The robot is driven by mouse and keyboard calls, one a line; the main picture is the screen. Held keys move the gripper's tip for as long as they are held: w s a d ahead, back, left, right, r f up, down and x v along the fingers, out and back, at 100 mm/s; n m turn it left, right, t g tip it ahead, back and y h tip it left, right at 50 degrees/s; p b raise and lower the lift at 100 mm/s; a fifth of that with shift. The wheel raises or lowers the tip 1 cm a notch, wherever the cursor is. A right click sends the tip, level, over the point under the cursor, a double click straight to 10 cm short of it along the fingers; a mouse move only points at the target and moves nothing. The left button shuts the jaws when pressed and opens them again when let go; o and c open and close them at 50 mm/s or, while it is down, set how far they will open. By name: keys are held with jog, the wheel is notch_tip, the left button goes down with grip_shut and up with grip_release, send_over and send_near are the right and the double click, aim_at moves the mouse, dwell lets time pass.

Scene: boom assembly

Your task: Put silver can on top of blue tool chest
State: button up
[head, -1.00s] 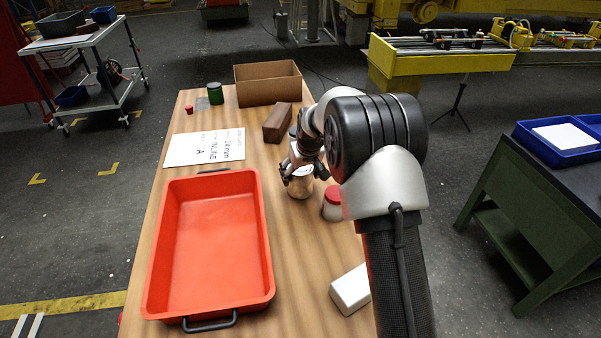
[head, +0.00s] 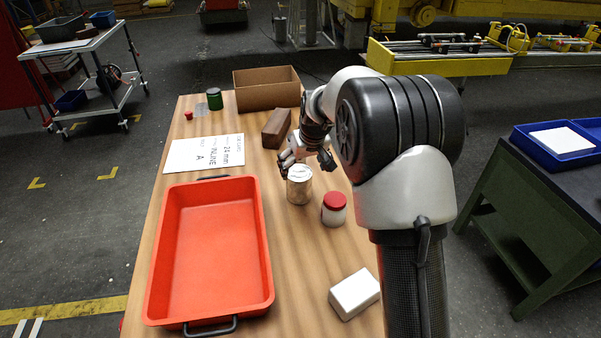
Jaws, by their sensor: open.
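The silver can (head: 299,190) stands upright on the wooden table, right of the red tray. My gripper (head: 307,165) is open, just behind and above the can, its fingers spread apart. Whether a finger touches the can is hard to tell. I cannot make out a blue tool chest in this view.
The red tray (head: 154,250) fills the table's front left. A red-lidded jar (head: 334,210) stands close to the can's right; a white box (head: 355,294) lies nearer. A brown block (head: 276,128) and cardboard box (head: 267,95) are behind. A blue tray (head: 535,148) sits on the right bench.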

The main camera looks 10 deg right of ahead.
jog(key=s+r, duration=1.6)
jog(key=s, duration=0.4)
jog(key=s+f+m, duration=0.1)
jog(key=s+f, duration=0.2)
jog(key=s, duration=1.9)
jog(key=shift+a+m+h, duration=0.2)
jog(key=shift+m+h, duration=0.2)
